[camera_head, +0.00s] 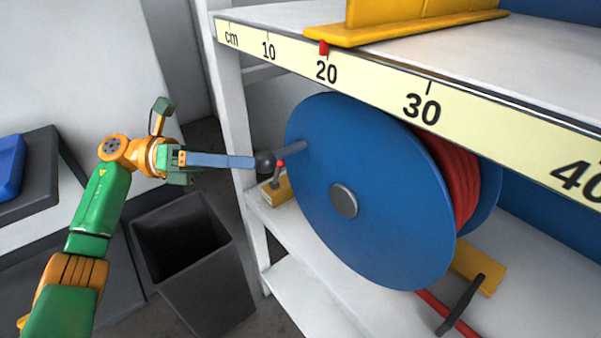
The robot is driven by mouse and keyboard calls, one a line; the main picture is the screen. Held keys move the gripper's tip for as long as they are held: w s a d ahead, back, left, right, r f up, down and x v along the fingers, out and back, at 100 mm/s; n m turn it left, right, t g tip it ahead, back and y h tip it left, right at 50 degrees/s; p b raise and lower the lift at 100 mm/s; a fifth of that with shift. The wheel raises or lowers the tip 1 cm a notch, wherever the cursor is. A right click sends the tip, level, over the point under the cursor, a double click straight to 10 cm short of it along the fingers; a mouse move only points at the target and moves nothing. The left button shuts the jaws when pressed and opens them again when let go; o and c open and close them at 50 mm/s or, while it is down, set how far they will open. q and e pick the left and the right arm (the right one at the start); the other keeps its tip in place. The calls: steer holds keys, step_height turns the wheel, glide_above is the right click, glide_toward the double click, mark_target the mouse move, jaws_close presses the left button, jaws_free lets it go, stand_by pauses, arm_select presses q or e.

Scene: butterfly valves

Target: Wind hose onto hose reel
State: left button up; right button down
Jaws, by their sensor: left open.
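The blue hose reel (390,190) sits in the white shelf unit, with red hose (460,180) wound between its discs. A length of red hose (430,298) also shows below the reel. My right gripper is not in view.
A yellow block (277,190) with a small red-tipped lever stands left of the reel. A black lever (460,305) is at lower right. A cm ruler strip (380,95) edges the shelf above. A dark bin (190,260) stands below my left arm.

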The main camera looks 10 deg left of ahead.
arm_select(q)
steer(key=w+d+p, duration=0.1)
steer(key=d, duration=0.5)
steer(key=shift+w+f, duration=0.15)
steer(key=shift+c, duration=0.5)
jaws_close()
stand_by(0.6)
